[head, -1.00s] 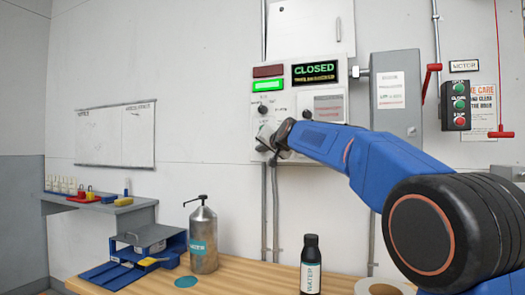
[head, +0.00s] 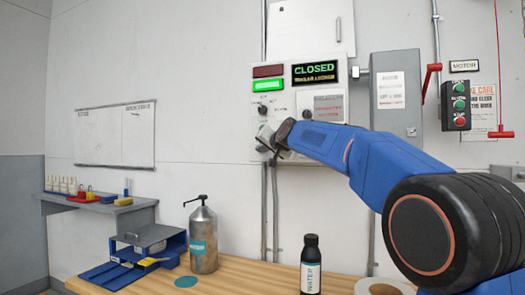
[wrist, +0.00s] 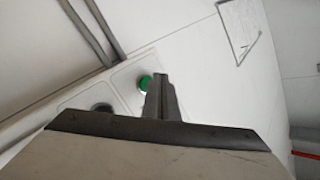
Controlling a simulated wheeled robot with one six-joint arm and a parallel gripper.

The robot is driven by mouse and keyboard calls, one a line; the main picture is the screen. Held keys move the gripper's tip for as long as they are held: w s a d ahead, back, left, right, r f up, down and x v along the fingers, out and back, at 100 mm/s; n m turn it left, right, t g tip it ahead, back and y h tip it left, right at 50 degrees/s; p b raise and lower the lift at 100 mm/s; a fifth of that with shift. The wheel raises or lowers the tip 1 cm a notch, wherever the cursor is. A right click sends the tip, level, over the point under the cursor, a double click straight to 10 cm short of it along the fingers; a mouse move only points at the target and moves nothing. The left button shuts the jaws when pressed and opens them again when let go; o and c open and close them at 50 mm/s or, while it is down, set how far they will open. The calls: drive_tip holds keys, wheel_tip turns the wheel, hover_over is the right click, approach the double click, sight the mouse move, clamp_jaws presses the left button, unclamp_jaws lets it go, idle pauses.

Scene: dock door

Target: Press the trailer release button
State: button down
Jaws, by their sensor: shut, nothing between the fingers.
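The control panel (head: 300,75) is a pale box on the wall with a lit display (head: 315,73) that reads CLOSED and a smaller line like TRAILER LOCKED. A green button (wrist: 146,83) shows on the panel in the wrist view, beside a dark round control (wrist: 102,107). My gripper (head: 264,138) is at the panel's lower left corner. In the wrist view my gripper's fingers (wrist: 160,92) are shut and empty, and their tip is just right of the green button, partly covering its edge. I cannot tell whether they touch it. In the head view my gripper hides this button.
A lit green lamp (head: 268,85) and a dark red lamp (head: 268,71) sit at the panel's upper left. A grey switch box (head: 395,95) with a red lever (head: 430,80) is to the right. A bench (head: 240,283) below holds a pump bottle (head: 203,240) and a water bottle (head: 311,265).

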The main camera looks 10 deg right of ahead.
drive_tip(key=shift+w+d, duration=0.15)
drive_tip(key=shift+w+d, duration=0.15)
drive_tip(key=shift+w, duration=0.05)
drive_tip(key=shift+w+d, duration=0.2)
drive_tip(key=shift+w, duration=0.15)
idle(1.0)
drive_tip(key=shift+s, duration=0.1)
idle(0.4)
drive_tip(key=shift+s+a, duration=0.45)
drive_tip(key=shift+s, duration=0.15)
drive_tip(key=shift+s+a, duration=0.75)
drive_tip(key=shift+s, duration=0.3)
drive_tip(key=shift+s+a, duration=0.75)
drive_tip(key=shift+s, duration=0.25)
drive_tip(key=s+d+f+n+g+h, duration=0.1)
drive_tip(key=s+d+f+n+g, duration=0.1)
drive_tip(key=s+f, duration=1.4)
drive_tip(key=s+d+f+n+g, duration=0.1)
drive_tip(key=s+f+g, duration=0.4)
drive_tip(key=s+f, duration=1.2)
drive_tip(key=s+d+f+n+g+h, duration=0.1)
drive_tip(key=s+d+f+g, duration=0.3)
drive_tip(key=s+f, duration=1.2)
drive_tip(key=s+n, duration=0.1)
drive_tip(key=s, duration=0.4)
drive_tip(key=shift+f+n+h, duration=0.3)
drive_tip(key=shift+f, duration=0.05)
